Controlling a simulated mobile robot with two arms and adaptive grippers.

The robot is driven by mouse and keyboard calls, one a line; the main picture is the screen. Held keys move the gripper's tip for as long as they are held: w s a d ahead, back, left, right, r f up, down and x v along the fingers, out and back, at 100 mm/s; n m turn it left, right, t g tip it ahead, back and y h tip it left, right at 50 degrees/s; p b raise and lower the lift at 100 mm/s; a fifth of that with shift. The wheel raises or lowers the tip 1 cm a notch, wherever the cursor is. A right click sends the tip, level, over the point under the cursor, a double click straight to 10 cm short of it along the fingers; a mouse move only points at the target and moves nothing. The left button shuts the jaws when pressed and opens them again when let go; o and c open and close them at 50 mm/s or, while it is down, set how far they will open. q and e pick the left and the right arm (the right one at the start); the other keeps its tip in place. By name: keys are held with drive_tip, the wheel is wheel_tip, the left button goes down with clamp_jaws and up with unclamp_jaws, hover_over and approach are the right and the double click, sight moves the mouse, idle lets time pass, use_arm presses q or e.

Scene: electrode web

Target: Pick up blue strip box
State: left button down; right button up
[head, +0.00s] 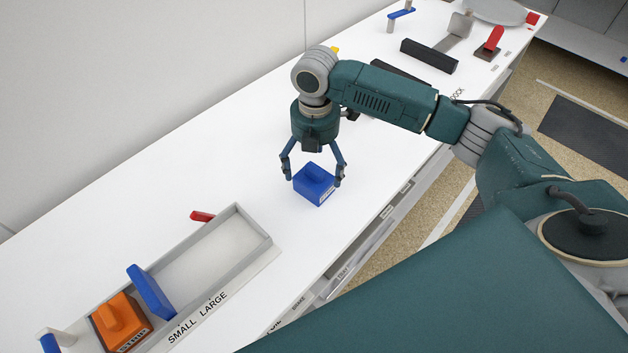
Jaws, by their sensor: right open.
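The blue strip box (314,184) sits on the white table, with a raised grip on top and a pale label on its front side. My right gripper (315,178) points down over it. Its fingers are spread, one on the left side and one on the right side of the box. I cannot tell whether the fingers touch the box. My left gripper is not in view.
A grey tray (262,226) marked SMALL LARGE lies at lower left. It holds an orange box (121,322) and a blue divider (151,292). A red piece (202,216) is behind it. A black block (429,56) and a red-handled item (490,42) stand farther back.

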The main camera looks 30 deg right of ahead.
sight(314, 176)
drive_tip(key=f, duration=0.3)
drive_tip(key=f+p, duration=0.1)
drive_tip(key=shift+w+d+f, duration=0.1)
drive_tip(key=shift+w+f, duration=0.2)
drive_tip(key=shift+f, duration=0.1)
drive_tip(key=c, duration=1.2)
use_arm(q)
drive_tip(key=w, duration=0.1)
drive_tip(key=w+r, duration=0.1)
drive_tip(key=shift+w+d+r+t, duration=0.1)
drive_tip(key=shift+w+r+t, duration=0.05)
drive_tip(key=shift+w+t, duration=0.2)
use_arm(e)
drive_tip(key=shift+c, duration=0.6)
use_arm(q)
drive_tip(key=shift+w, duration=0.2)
use_arm(e)
drive_tip(key=shift+r, duration=0.1)
